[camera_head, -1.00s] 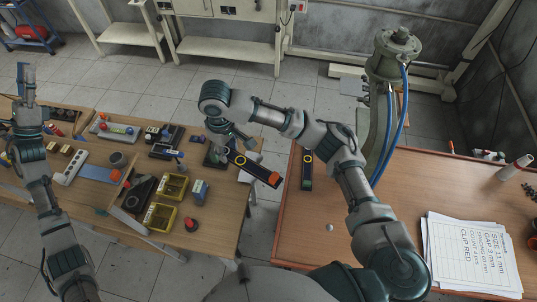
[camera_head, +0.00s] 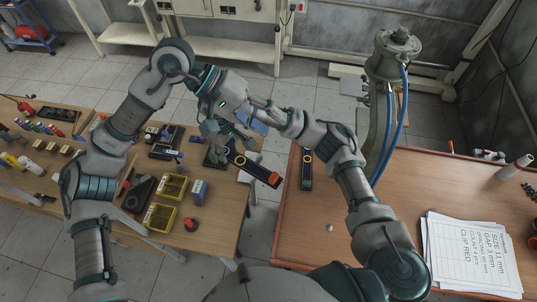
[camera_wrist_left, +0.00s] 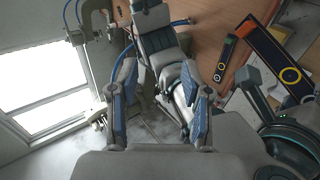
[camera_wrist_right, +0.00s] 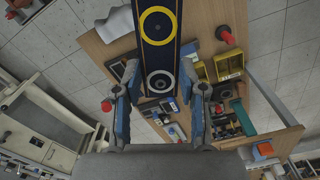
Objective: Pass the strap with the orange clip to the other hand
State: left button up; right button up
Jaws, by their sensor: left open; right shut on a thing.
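The dark blue strap with a yellow ring and an orange clip (camera_head: 255,171) hangs at a slant over the gap between the tables. My right gripper (camera_head: 221,150) is shut on its upper left end; the orange end points down right. The right wrist view shows the strap (camera_wrist_right: 158,30) with a yellow and a white ring, running out between the fingers (camera_wrist_right: 159,80). My left gripper (camera_head: 268,112) is open, above the strap, in front of my right forearm. In the left wrist view, my right arm lies beyond the open fingers (camera_wrist_left: 163,85); the strap (camera_wrist_left: 282,62) is right of them.
A second, shorter dark strap (camera_head: 307,172) lies at the right table's left edge. The left table (camera_head: 215,225) holds yellow bins (camera_head: 160,217), a red button (camera_head: 190,225) and several parts. A column with blue hoses (camera_head: 392,60) stands at the back. Printed sheets (camera_head: 468,255) lie right.

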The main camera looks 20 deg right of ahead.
pick_arm(q)
notch_tip(320, 180, down, 4)
jog(key=s+d+m+t+y, duration=0.1)
jog(key=s+m+t+y, duration=0.1)
jog(key=s+y, duration=0.1)
pick_arm(e)
jog(key=shift+s+d, duration=0.1)
jog(key=shift+d, duration=0.1)
pick_arm(q)
jog(key=m+t+y, duration=0.4)
jog(key=y, duration=0.1)
send_near(274, 177)
jog(key=f, duration=0.6)
jog(key=w+f, duration=0.1)
jog(key=f, duration=0.1)
jog(key=shift+d+f, duration=0.25)
jog(key=shift+f, duration=0.15)
pick_arm(e)
jog(key=shift+a, duration=0.2)
pick_arm(q)
jog(key=shift+w+d+f, duration=0.1)
jog(key=shift+d+f, duration=0.1)
jog(key=shift+f, duration=0.25)
pick_arm(e)
jog(key=shift+d, duration=0.15)
pick_arm(q)
jog(key=shift+c, duration=0.3)
